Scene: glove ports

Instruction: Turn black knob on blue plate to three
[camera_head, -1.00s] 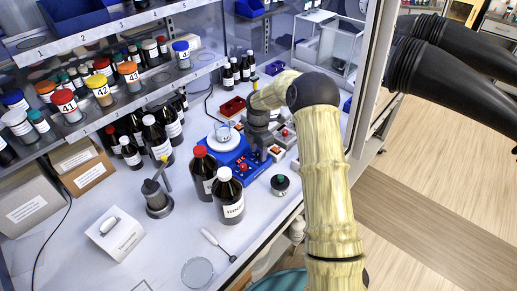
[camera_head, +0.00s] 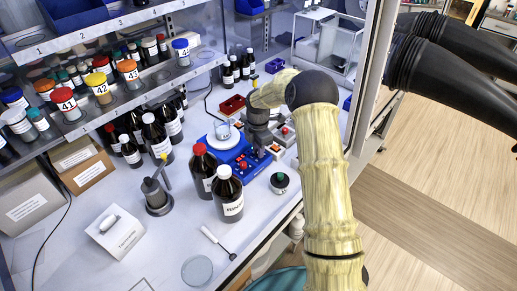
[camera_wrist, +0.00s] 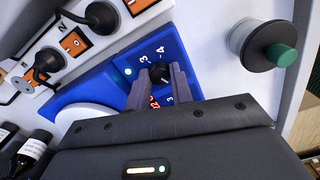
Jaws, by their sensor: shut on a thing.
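The blue plate (camera_head: 231,155) stands on the bench in the head view, with a white round top holding a small beaker (camera_head: 222,132). In the wrist view the blue plate (camera_wrist: 98,90) fills the middle, its white top partly hidden by my gripper. The black knob (camera_wrist: 160,73) sits on the plate's panel beside printed numbers, including a 3 and a 4. My gripper (camera_wrist: 160,82) is shut on the knob, a finger on either side. Where the knob points is too small to tell. In the head view my gripper (camera_head: 262,150) is over the plate's right end, hiding the knob.
Brown bottles (camera_head: 228,195) stand in front of the plate. A grey post with a green cap (camera_wrist: 270,48) is right of the plate in the wrist view. A red tray (camera_head: 232,105) sits behind.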

